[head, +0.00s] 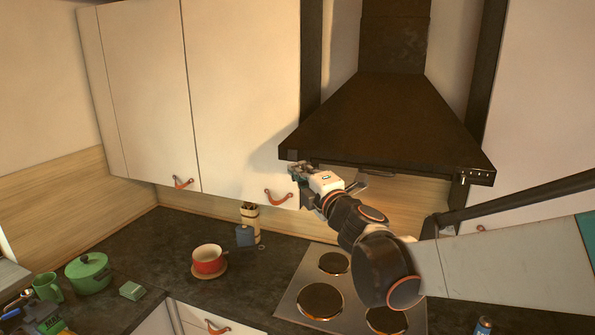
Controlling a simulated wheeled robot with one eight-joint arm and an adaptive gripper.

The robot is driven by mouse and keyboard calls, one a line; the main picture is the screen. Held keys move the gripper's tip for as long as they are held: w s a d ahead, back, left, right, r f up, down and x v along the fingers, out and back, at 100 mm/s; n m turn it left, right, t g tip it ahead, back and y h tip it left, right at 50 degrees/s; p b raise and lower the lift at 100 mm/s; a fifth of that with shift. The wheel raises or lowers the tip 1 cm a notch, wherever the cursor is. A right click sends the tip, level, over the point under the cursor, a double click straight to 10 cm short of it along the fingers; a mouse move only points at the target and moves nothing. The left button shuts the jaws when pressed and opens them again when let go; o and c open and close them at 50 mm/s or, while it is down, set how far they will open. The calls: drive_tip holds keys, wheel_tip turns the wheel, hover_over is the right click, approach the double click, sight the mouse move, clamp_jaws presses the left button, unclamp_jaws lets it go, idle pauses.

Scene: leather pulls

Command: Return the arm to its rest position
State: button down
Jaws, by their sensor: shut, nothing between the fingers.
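My arm reaches in from the right over the stove in the head view. My gripper (294,170) is at its end, near the lower right corner of the right upper cabinet door (240,90) and just below the left front corner of the range hood (390,120). The fingers are small here and hold nothing that I can see. A leather pull (279,196) on that door hangs below and left of the gripper, apart from it. Both upper doors look closed.
Below my arm is a cooktop (290,302) with several burners. A red pot (208,260), a green pot (88,272) and a green mug (47,287) stand on the dark counter (150,245). A dark bar (530,202) crosses at the right.

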drive_tip(key=s+d+f+m+g+h+b, duration=0.1)
drive_tip(key=s+d+f+m+h+b, duration=0.5)
drive_tip(key=d+f+m, duration=0.25)
drive_tip(key=s+d+f+m+g+h+b, duration=0.1)
drive_tip(key=s+d+f+m+h+b, duration=0.35)
drive_tip(key=d+f+m+b, duration=0.4)
drive_tip(key=s+d+f+m+g+y+b, duration=0.1)
drive_tip(key=s+f+m+g+b, duration=0.2)
drive_tip(key=s+f+b, duration=0.3)
drive_tip(key=s+f+m+g+y+b, duration=0.1)
drive_tip(key=s+f+m+g+b, duration=0.3)
drive_tip(key=s+f, duration=1.2)
wheel_tip(320, 180, down, 5)
drive_tip(key=shift+s+d+f+g+b, duration=0.2)
drive_tip(key=shift+d+g+b, duration=0.25)
drive_tip(key=shift+b, duration=0.7)
drive_tip(key=shift+y, duration=0.25)
